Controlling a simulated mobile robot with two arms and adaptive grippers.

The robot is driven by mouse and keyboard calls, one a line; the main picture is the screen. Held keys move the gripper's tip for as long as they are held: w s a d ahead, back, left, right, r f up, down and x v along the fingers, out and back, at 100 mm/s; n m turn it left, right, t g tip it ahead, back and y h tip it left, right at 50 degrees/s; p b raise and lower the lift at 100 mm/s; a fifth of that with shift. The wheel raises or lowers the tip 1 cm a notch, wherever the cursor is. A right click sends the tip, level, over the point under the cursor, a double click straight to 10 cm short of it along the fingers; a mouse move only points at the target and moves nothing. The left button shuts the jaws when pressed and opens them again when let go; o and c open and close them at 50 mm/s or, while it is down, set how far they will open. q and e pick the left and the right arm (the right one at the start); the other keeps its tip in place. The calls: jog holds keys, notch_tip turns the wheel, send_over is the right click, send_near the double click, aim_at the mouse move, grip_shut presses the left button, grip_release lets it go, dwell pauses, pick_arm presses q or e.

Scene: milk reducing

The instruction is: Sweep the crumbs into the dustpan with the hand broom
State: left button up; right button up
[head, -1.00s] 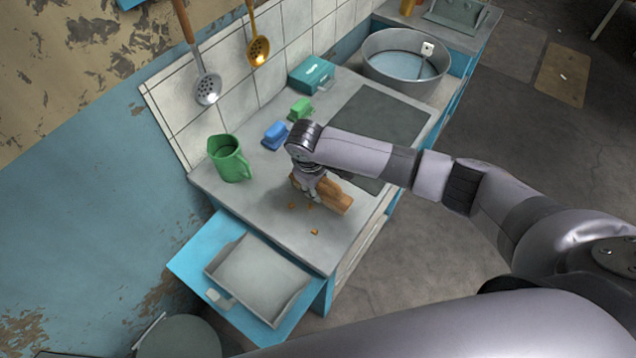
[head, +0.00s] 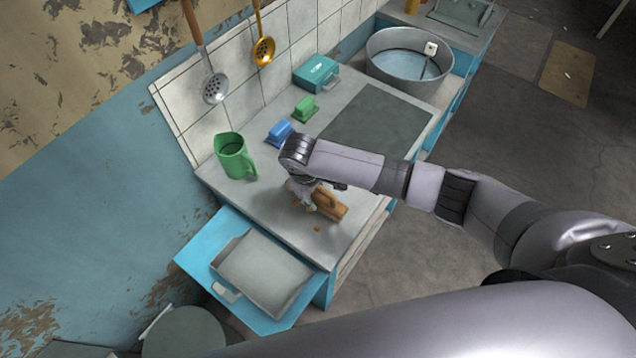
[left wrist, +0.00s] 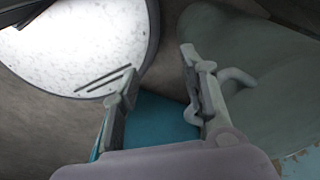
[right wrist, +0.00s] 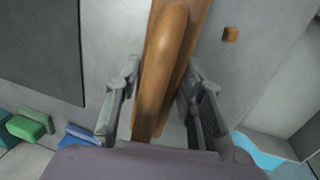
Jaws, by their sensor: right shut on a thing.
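The wooden hand broom (head: 331,205) is on the grey counter, in my right gripper (head: 306,188). In the right wrist view its brown handle (right wrist: 162,75) passes between the two fingers, which are shut on it. One orange-brown crumb (head: 317,228) lies on the counter in front of the broom; it also shows in the right wrist view (right wrist: 230,34). Another bit shows beside the gripper; any others are hidden. The grey dustpan (head: 262,272) lies on the blue pulled-out board below the counter's left end. My left gripper (left wrist: 158,65) shows only in the left wrist view, open and empty.
A green jug (head: 236,157), a blue block-like item (head: 279,134), a green one (head: 305,109) and a teal box (head: 316,73) stand along the wall side. A metal basin (head: 408,62) is at the far end. A round stool (head: 184,332) stands lower left.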

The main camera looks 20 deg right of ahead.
jog(key=shift+s+a, duration=0.1)
jog(key=shift+a, duration=0.05)
jog(key=shift+s+a+r+p, duration=0.1)
jog(key=shift+s+a+p, duration=0.25)
jog(key=shift+a+p, duration=0.15)
jog(key=shift+s+a+p, duration=0.55)
jog(key=shift+s+a, duration=0.1)
jog(key=shift+a, duration=0.1)
jog(key=shift+s+a, duration=0.1)
jog(key=shift+a, duration=0.1)
jog(key=shift+s+a+p, duration=0.5)
jog(key=shift+a+p, duration=0.05)
jog(key=shift+a, duration=0.05)
jog(key=shift+s+a+p, duration=0.45)
jog(key=shift+s+a, duration=0.15)
jog(key=shift+a, duration=0.25)
